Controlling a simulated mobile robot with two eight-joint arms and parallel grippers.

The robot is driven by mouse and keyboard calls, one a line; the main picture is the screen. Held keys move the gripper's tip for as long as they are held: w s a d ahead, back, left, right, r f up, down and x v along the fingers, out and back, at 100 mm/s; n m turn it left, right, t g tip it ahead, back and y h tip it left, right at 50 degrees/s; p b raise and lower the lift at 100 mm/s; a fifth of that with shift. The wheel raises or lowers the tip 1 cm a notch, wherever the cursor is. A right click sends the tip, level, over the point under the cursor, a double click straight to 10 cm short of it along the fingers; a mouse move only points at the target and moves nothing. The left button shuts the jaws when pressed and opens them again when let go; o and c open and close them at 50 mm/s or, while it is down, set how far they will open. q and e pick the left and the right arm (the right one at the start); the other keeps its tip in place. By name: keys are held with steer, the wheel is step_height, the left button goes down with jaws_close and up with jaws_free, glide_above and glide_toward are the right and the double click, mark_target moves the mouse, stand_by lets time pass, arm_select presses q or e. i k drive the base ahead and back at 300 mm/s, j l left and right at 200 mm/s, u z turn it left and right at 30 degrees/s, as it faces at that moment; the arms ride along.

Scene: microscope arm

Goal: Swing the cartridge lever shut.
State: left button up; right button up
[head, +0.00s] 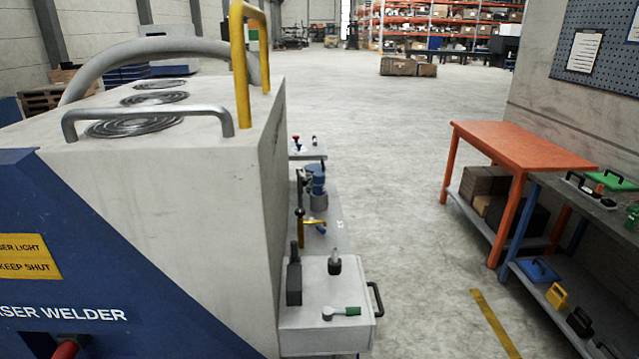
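I cannot tell for sure which part is the cartridge lever. Beside the laser welder (262,200), a grey box (345,338) carries a small lever with a green grip (347,311), lying roughly level on its top. A black upright part (294,282) and a dark knob with a pale tip (335,266) stand behind it. Further back are a yellow lever-like part (315,223) and a blue and grey device (316,186), both small. Whether any lever is open or shut is unclear. Neither of my grippers is in view.
The welder's big white and blue housing fills the left, with a grey rail (150,112) and yellow handle (240,65) on top. A black side handle (376,298) sticks out from the grey box. An orange table (525,143) stands right. The floor between is clear.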

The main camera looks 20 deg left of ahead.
mark_target(302, 176)
steer(key=i+l+z, duration=0.1)
steer(key=l, duration=0.25)
steer(key=i+l, duration=0.1)
steer(key=l, duration=0.2)
steer(key=i+l+z, duration=0.15)
steer(key=l, duration=0.2)
steer(key=i+l, duration=0.85)
steer(key=i+u, duration=0.7)
steer(key=i, duration=0.15)
steer(key=i+l+u, duration=0.2)
steer(key=i+u, duration=0.15)
steer(key=i+j+u, duration=0.1)
steer(key=i+u, duration=0.55)
steer(key=u, duration=0.25)
steer(key=i+l+u, duration=0.15)
steer(key=i+u, duration=0.3)
steer(key=i+j+u, duration=0.1)
steer(key=i+u, duration=0.35)
steer(key=u, duration=0.3)
steer(key=i+u, duration=0.35)
steer(key=k, duration=0.1)
